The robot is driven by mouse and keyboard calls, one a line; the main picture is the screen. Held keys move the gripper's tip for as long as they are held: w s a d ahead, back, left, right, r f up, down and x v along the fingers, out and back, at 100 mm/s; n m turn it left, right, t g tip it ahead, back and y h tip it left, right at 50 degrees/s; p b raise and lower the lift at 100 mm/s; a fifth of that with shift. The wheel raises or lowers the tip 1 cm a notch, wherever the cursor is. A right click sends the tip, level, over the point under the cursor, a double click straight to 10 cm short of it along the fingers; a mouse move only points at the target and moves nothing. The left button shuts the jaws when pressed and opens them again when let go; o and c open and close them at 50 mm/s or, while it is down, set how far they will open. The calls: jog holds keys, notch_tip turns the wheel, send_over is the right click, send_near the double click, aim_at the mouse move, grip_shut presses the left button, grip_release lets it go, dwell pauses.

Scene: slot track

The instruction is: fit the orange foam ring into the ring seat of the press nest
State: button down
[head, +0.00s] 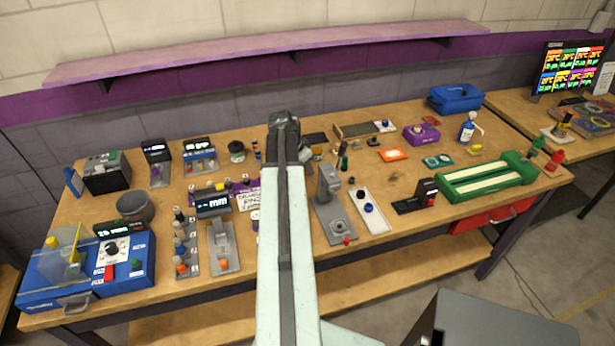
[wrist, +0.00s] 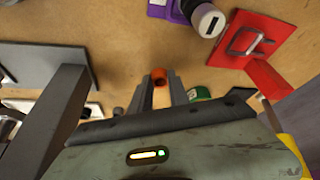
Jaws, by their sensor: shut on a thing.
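My gripper (wrist: 161,92) is shut on the small orange foam ring (wrist: 159,75), which shows at the fingertips in the wrist view, above the wooden bench. In the head view my arm hides the ring and most of the gripper. A grey press-like stand (head: 328,186) with a round seat on its base (head: 337,225) stands right of my arm. It looks like the press nest, but I cannot be sure. The ring is held clear of any seat that I can see.
A white plate with blue and dark knobs (head: 368,207) lies right of the stand. A green tray (head: 487,180) is farther right. In the wrist view a red frame (wrist: 285,30) and a green cylinder (wrist: 199,93) are right of the fingers. A grey plate (wrist: 35,62) is left.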

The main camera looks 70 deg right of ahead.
jog(key=shift+f, duration=0.8)
jog(key=c, duration=1.3)
grip_release()
jog(key=shift+r, duration=0.1)
jog(key=shift+o, duration=0.2)
